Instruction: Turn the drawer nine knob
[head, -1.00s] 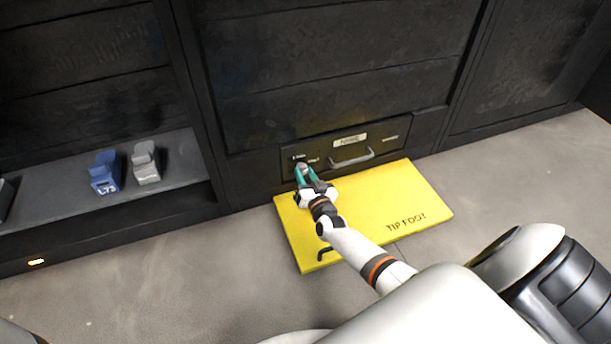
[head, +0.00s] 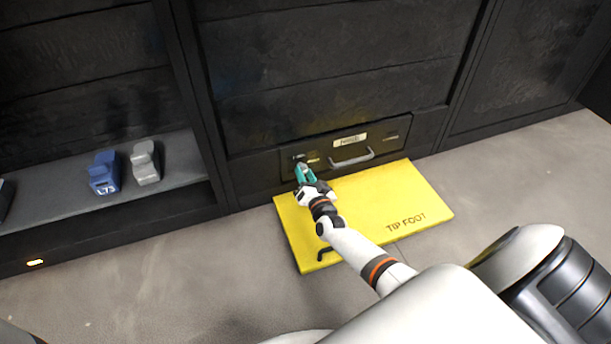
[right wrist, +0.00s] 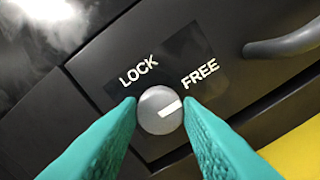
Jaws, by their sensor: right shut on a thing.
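The knob (right wrist: 155,116) is a round grey disc on the dark drawer front (head: 377,145), with a white mark that points towards the word FREE (right wrist: 200,75). The word LOCK (right wrist: 139,69) is at its upper left in the right wrist view. My right gripper (right wrist: 160,104) has its teal fingers on both sides of the knob, shut on it. In the head view my right gripper (head: 301,170) is at the left end of the drawer front and hides the knob. My left gripper is not in view.
A grey handle (head: 352,160) is right of the knob. A yellow board (head: 405,190) marked TIP FOOT lies on the floor below the drawer, under my right arm. A shelf (head: 60,218) at the left holds a blue piece (head: 103,172) and a grey piece (head: 145,162).

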